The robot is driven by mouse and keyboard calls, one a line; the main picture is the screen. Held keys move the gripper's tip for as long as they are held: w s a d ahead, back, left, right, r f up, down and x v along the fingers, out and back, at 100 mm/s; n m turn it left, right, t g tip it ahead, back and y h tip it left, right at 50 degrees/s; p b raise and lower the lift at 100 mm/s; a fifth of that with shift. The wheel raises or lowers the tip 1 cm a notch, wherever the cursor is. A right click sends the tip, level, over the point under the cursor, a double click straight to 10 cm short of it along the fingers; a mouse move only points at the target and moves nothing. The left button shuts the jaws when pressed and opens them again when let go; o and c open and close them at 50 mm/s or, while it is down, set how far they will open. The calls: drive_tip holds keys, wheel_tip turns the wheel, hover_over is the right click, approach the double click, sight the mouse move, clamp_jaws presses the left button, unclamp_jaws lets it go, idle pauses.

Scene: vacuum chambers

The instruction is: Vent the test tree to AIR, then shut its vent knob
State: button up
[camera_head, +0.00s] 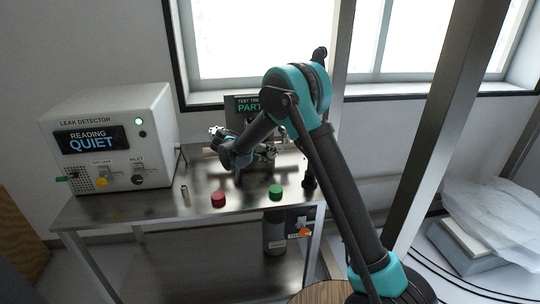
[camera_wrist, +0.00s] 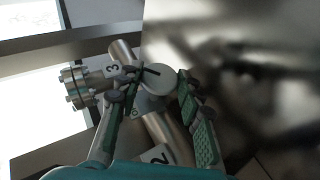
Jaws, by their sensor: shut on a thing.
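In the wrist view my gripper (camera_wrist: 157,84) is shut on a round pale knob (camera_wrist: 160,74) with a black pointer line on its face, one finger on each side. The knob sits on the metal pipework of the test tree (camera_wrist: 168,130), by tags marked 3 and 2. A bolted flange (camera_wrist: 78,87) is at the tree's left. In the head view the tree is on the bench, mostly hidden behind my arm. The test tree display (camera_head: 246,106) behind it reads "PART"; the rest is covered by my arm.
The leak detector (camera_head: 105,110) on the left reads QUIET, with a green light. A red cap (camera_head: 218,199), a green cap (camera_head: 276,191) and a small metal cylinder (camera_head: 185,195) stand on the steel bench (camera_head: 130,206). A grey cylinder (camera_head: 273,238) is below the bench top.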

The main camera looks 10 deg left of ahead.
drive_tip(key=shift+a+f+t+h, duration=0.15)
drive_tip(key=shift+t+h, duration=0.15)
drive_tip(key=shift+h, duration=0.5)
drive_tip(key=shift+n, duration=0.3)
drive_tip(key=o, duration=1.2)
drive_tip(key=v, duration=1.2)
drive_tip(key=shift+s+f, duration=0.1)
drive_tip(key=shift+f, duration=0.1)
